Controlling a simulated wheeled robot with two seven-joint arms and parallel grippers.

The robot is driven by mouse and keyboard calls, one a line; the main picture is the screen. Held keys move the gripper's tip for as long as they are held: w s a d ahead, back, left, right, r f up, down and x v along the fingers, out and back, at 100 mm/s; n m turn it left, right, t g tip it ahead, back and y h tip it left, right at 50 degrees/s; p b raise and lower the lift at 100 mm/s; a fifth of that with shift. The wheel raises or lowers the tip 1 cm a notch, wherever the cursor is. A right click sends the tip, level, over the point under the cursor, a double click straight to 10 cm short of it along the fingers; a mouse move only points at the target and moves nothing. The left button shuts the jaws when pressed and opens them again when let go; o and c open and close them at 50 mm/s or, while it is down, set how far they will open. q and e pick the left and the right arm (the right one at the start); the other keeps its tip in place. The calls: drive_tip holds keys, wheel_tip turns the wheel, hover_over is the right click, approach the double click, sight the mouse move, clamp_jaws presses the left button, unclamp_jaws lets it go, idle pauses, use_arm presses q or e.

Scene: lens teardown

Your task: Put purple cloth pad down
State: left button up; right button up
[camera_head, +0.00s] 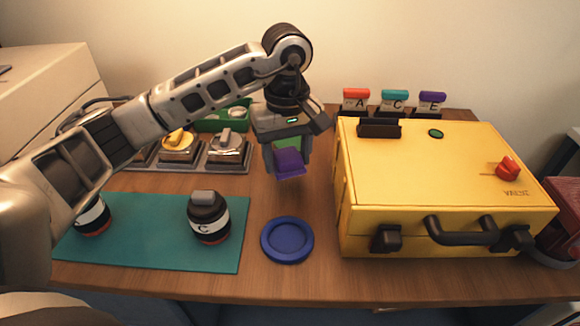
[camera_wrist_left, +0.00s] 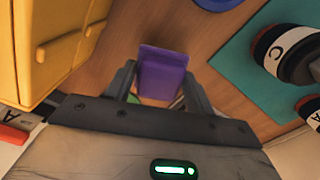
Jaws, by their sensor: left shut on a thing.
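The purple cloth pad (camera_head: 289,163) is held between the fingers of my left gripper (camera_head: 288,168), above the wooden table between the yellow case and the tray of knobbed blocks. In the left wrist view the purple pad (camera_wrist_left: 162,72) sits between the two fingers of my left gripper (camera_wrist_left: 160,85), shut on it. Something green shows just behind the pad in the head view. A round blue dish (camera_head: 287,240) lies empty on the table, in front of the gripper. My right gripper is not in view.
The closed yellow case (camera_head: 440,180) stands to the right. A teal mat (camera_head: 150,250) at the left bears a black lens marked C (camera_head: 208,217) and another lens (camera_head: 93,215). Tabs marked A, C and E (camera_head: 394,100) stand behind the case. The wood around the dish is bare.

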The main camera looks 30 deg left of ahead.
sight(290, 182)
use_arm(q)
drive_tip(key=shift+w+f, duration=0.35)
drive_tip(key=shift+f, duration=0.1)
drive_tip(key=shift+w+f, duration=0.1)
drive_tip(key=shift+f, duration=1.7)
drive_tip(key=o, duration=1)
wheel_tip(290, 182, up, 12)
drive_tip(key=shift+r, duration=0.2)
